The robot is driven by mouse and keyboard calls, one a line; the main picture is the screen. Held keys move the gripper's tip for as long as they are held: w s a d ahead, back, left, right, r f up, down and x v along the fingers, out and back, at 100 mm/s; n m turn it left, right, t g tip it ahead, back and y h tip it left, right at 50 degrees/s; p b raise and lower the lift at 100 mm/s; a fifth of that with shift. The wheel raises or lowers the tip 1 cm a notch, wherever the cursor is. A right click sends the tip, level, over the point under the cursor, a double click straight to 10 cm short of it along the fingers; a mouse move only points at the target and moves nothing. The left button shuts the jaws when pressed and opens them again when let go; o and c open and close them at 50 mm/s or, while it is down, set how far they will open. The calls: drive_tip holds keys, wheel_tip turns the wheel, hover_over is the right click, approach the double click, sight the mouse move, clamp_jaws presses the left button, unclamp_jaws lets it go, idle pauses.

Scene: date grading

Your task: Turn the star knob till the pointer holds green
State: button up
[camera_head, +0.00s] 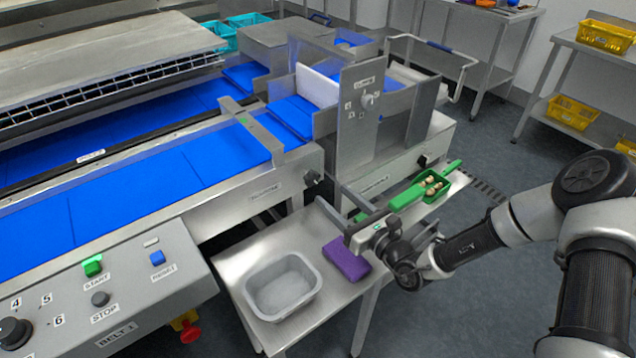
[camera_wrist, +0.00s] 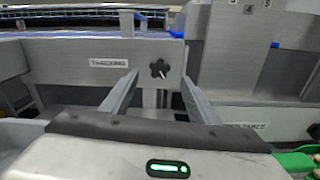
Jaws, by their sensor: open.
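The star knob (camera_wrist: 160,69) is black and sits on the steel side plate beside a label reading TRACKING. A thin pale mark shows at its lower right. My gripper (camera_wrist: 159,77) is open and empty. Its fingers point at the plate, and the knob appears between their tips, apparently beyond them. In the head view my gripper (camera_head: 357,222) is above the steel side table. A small green mark (camera_head: 243,121) shows on the bar across the belt. I cannot make out a pointer there.
A grey tub (camera_head: 253,297) and a purple sponge-like block (camera_head: 345,259) lie on the side table (camera_head: 235,262) below my gripper. A green tray (camera_head: 402,199) with several dates is close to its right. A control panel (camera_head: 165,307) stands at front left.

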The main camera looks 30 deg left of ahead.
sight(314, 178)
drive_tip(key=x, duration=0.8)
drive_tip(key=shift+w+b, duration=0.1)
drive_tip(key=shift+b, duration=0.2)
